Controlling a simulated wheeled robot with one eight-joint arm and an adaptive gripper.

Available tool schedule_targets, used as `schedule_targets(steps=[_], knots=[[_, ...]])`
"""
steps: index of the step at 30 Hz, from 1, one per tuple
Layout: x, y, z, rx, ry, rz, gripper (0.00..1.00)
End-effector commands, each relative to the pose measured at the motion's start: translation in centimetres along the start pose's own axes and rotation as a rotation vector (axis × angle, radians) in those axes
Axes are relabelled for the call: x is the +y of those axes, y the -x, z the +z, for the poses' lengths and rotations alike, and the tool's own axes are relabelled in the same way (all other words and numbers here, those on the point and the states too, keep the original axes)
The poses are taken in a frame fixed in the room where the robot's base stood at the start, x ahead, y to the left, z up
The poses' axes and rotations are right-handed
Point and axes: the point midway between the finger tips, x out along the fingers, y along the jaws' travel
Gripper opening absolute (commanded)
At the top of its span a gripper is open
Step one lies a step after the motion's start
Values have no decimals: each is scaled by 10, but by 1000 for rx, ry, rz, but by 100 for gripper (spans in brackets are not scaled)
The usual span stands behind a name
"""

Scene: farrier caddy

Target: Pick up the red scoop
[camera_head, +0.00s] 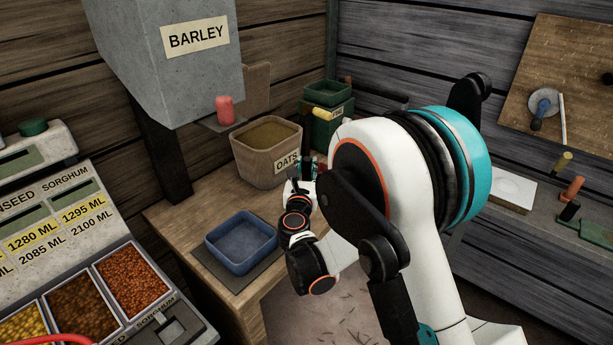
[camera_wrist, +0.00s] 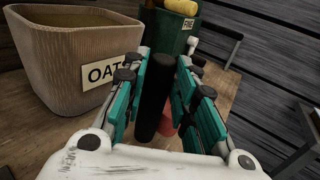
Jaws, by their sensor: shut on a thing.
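My gripper (camera_wrist: 165,72) has its teal fingers closed around an upright black handle in the wrist view. A red part shows low between the fingers, beside the black handle; together they look like the red scoop (camera_wrist: 167,124). Most of the scoop is hidden by the fingers. In the head view my gripper (camera_head: 308,168) is just right of the oats bin, over the wooden bench, and the scoop cannot be made out there.
The oats bin (camera_head: 249,160) and a green box (camera_head: 329,122) stand close to my gripper. A blue tray (camera_head: 238,258) sits on a dark mat at the bench front. A grey barley hopper (camera_head: 180,75) hangs at left. The sorghum panel (camera_head: 60,220) is at lower left.

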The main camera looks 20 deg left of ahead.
Motion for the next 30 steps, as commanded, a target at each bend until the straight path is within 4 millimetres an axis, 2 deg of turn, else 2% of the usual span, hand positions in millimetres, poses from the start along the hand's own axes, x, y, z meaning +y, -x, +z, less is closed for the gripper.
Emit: schedule_targets(steps=[1,6,12,15,21,30], knots=[[0,0,20,0,1,0,0],[0,0,69,0,0,0,0],[0,0,114,0,0,0,0],[0,0,130,0,0,0,0],[0,0,147,0,0,0,0],[0,0,149,0,0,0,0]])
